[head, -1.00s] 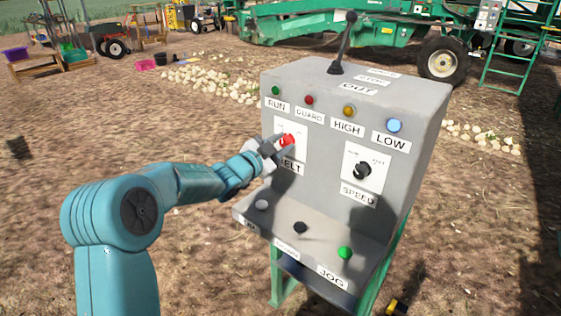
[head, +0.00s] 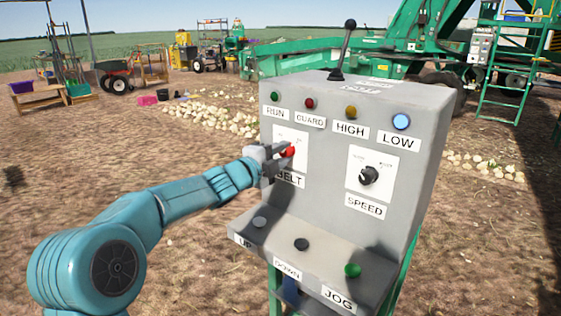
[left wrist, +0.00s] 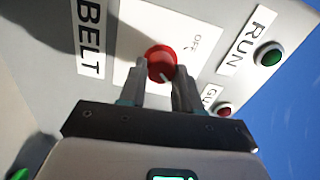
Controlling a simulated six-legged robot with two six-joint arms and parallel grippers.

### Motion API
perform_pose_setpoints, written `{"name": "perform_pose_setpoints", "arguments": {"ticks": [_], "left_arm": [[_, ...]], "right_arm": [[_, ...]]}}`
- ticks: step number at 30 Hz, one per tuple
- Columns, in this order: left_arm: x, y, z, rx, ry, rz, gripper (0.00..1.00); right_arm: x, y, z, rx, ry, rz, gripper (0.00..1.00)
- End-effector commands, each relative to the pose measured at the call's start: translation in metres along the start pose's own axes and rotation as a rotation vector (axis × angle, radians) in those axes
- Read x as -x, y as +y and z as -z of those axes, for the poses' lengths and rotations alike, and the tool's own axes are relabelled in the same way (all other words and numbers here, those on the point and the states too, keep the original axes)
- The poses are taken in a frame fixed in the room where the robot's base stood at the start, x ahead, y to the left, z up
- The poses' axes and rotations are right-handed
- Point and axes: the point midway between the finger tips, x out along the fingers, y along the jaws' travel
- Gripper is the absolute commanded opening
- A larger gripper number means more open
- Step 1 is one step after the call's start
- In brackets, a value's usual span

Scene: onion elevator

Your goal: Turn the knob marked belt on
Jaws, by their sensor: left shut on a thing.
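The red belt knob (head: 289,151) sits on a white plate on the left of the grey control panel (head: 325,200), above the BELT label (head: 290,178). My left gripper (head: 281,152) reaches it from the left and is shut on it. In the left wrist view the red knob (left wrist: 161,66) is between the two fingertips (left wrist: 159,76), with a pale pointer mark on its face. The word OFF is legible on the plate beside it; other marks there are hidden or too small to read. My right gripper is not in view.
The panel also has a black SPEED knob (head: 369,175), a lit blue LOW lamp (head: 401,121), and a black lever (head: 343,50) on top. Onions lie behind.

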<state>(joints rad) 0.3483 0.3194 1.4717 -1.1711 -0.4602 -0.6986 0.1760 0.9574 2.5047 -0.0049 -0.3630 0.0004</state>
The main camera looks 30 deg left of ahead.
Motion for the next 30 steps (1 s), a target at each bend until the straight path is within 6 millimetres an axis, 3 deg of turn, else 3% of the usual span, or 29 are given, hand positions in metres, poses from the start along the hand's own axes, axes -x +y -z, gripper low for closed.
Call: {"name": "perform_pose_setpoints", "arguments": {"ticks": [9, 24, 25, 27, 30], "left_arm": [[0.0000, 0.0004, -0.0003, -0.103, -0.001, 0.001, 0.02], [0.0001, -0.0006, -0.0002, -0.121, 0.000, 0.001, 0.02], [0.0001, -0.0006, -0.0003, -0.121, 0.000, 0.001, 0.36], [0.0001, -0.0006, -0.0002, -0.121, 0.000, 0.001, 0.58], [0.0001, -0.0004, -0.0002, -0.120, 0.000, 0.001, 0.58]], "right_arm": [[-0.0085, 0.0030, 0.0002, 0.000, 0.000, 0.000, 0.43], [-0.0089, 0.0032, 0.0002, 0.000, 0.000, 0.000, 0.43], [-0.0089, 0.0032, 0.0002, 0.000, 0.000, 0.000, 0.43], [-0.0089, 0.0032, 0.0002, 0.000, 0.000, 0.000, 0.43], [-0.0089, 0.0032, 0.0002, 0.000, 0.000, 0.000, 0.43]]}}
